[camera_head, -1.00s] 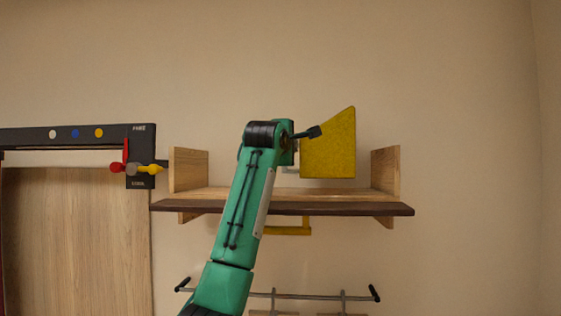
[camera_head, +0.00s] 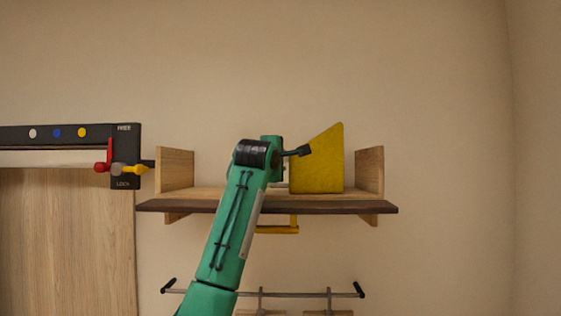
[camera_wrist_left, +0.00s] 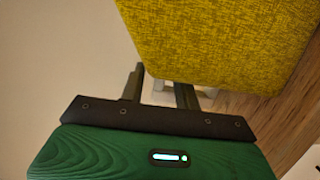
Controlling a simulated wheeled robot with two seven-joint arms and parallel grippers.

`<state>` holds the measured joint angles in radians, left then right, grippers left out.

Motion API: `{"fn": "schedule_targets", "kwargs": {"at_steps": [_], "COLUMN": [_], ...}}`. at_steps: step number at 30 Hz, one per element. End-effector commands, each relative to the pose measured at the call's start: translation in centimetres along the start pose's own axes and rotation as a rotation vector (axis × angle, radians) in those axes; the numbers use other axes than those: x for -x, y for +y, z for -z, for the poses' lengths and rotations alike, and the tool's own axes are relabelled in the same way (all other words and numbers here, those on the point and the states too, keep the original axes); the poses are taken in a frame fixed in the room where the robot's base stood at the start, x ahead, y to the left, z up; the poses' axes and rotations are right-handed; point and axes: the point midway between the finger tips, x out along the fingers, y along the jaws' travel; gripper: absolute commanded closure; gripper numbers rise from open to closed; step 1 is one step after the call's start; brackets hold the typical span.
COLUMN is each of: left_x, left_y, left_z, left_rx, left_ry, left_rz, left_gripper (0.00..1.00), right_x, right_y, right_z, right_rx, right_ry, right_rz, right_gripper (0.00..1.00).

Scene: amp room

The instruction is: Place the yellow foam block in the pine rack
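The yellow foam block (camera_head: 318,162), with a slanted top, stands upright in the pine rack (camera_head: 370,172), between its two end walls and nearer the right one. Its bottom edge is level with the rack floor, and it appears to rest there. My left arm reaches up in front of the rack and hides part of it. My right gripper is not in view.
A dark-edged shelf (camera_head: 300,207) carries the rack, with a yellow bracket (camera_head: 278,230) below it. A metal rail (camera_head: 300,295) runs lower down. A black panel with red and yellow levers (camera_head: 122,168) is at the left. The wall above the rack is clear.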

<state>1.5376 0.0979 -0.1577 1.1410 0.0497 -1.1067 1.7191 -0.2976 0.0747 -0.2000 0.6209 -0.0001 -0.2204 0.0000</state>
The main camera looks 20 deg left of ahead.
Motion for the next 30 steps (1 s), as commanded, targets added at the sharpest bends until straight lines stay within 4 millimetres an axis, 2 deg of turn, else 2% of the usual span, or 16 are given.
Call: {"fn": "schedule_targets", "kwargs": {"at_steps": [4, 8, 21, 30], "left_x": [0.0, 0.9, 7.9, 11.5], "left_y": [0.4, -0.1, -0.3, 0.1], "left_z": [0.0, 0.0, 0.0, 0.0], "left_rx": [0.0, 0.0, 0.001, 0.001], "left_ry": [0.001, -0.001, -0.001, 0.0], "left_rz": [0.0, -0.003, -0.003, -0.002], "left_gripper": [0.68, 0.68, 0.68, 0.68], "right_x": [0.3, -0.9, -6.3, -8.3], "right_y": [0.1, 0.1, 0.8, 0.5], "right_z": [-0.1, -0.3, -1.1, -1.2], "right_rx": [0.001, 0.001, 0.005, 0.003], "right_ry": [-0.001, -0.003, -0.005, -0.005], "right_rz": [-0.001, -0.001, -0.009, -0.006], "right_gripper": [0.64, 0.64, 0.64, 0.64]}}
